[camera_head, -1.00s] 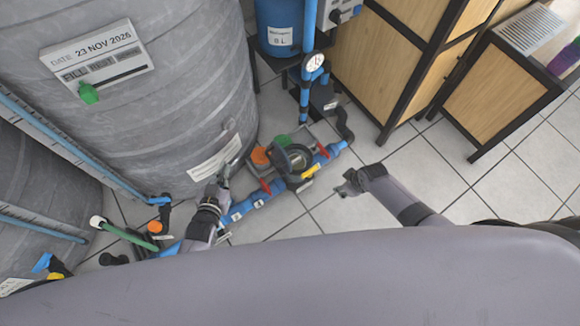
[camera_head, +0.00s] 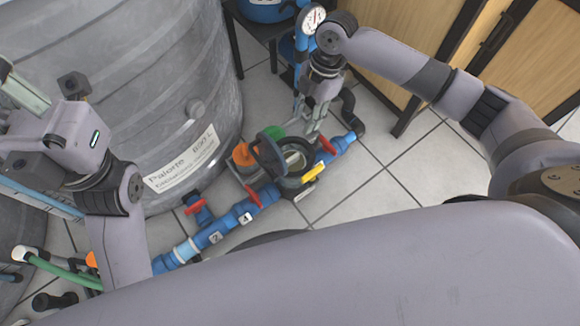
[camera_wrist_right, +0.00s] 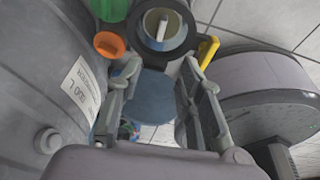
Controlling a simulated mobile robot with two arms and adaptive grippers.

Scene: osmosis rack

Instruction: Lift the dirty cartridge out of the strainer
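The strainer (camera_head: 290,180) sits on the blue pipe with its dark round top open. In the right wrist view, the strainer (camera_wrist_right: 143,40) is at the top, and a pale cylindrical cartridge (camera_wrist_right: 161,24) shows inside its round mouth. My right gripper (camera_head: 315,132) points down just behind the strainer in the head view. In the wrist view the right gripper's fingers (camera_wrist_right: 158,100) are spread apart with nothing held between them. Beyond them is a blue-grey disc (camera_wrist_right: 155,97). My left gripper (camera_head: 25,95) is at the left edge, partly cut off, so its fingers are unclear.
An orange cap (camera_head: 243,156) and a green cap (camera_head: 270,131) are beside the strainer. Red valve handles (camera_head: 327,145) and a yellow handle (camera_head: 314,172) are close by. A large grey tank (camera_head: 150,90) stands on the left. Tiled floor (camera_head: 390,190) is clear on the right.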

